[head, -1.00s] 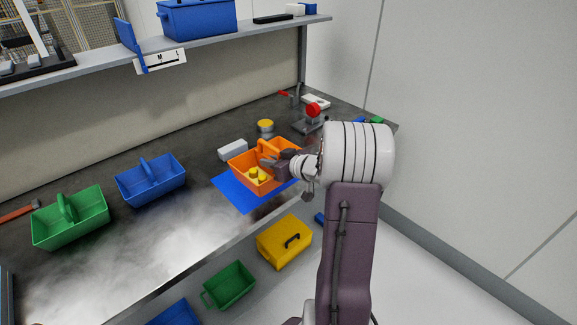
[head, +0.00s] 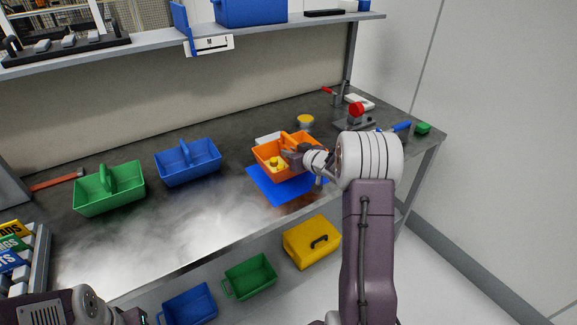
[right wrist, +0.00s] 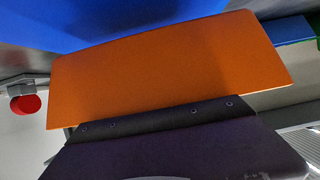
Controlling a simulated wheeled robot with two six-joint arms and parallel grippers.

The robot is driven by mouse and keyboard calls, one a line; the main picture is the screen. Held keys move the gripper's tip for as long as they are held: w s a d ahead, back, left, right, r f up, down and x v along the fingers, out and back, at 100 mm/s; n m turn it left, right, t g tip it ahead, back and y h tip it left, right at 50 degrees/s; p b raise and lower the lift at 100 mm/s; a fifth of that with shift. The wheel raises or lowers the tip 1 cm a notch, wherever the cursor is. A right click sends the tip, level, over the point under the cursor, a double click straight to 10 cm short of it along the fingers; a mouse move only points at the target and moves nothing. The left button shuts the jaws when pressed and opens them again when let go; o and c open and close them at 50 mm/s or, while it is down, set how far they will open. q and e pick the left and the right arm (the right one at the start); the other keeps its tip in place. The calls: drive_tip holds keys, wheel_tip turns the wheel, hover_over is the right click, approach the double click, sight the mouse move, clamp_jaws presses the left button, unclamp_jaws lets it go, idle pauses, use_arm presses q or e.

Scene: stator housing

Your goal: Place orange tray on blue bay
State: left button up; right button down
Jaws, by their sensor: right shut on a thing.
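The orange tray (head: 266,161) has a central handle and holds yellow pieces (head: 277,163). My right gripper (head: 293,157) is shut on the tray and partly hides its right side. The tray is above the back part of the flat blue bay (head: 277,188), whose front part is bare. I cannot tell whether the tray touches the bay. In the right wrist view an orange panel of the tray (right wrist: 170,65) is close against the dark gripper, with a blue surface behind. At the head view's lower left only part of my left arm shows, not its fingers.
A blue tray (head: 188,163) and a green tray (head: 109,189) stand on the bench to the left. A light box (head: 268,139), a yellow-topped can (head: 306,122) and a red-knobbed fixture (head: 355,112) stand behind. A yellow box (head: 311,242) is below the bench edge.

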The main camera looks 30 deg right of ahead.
drive_tip(key=shift+w+a+f, duration=0.1)
drive_tip(key=shift+w+f, duration=0.1)
drive_tip(key=shift+w, duration=0.25)
wheel_tip(320, 180, down, 4)
drive_tip(key=shift+s+f+b, duration=0.1)
drive_tip(key=shift+b, duration=0.7)
drive_tip(key=c, duration=1.4)
unclamp_jaws()
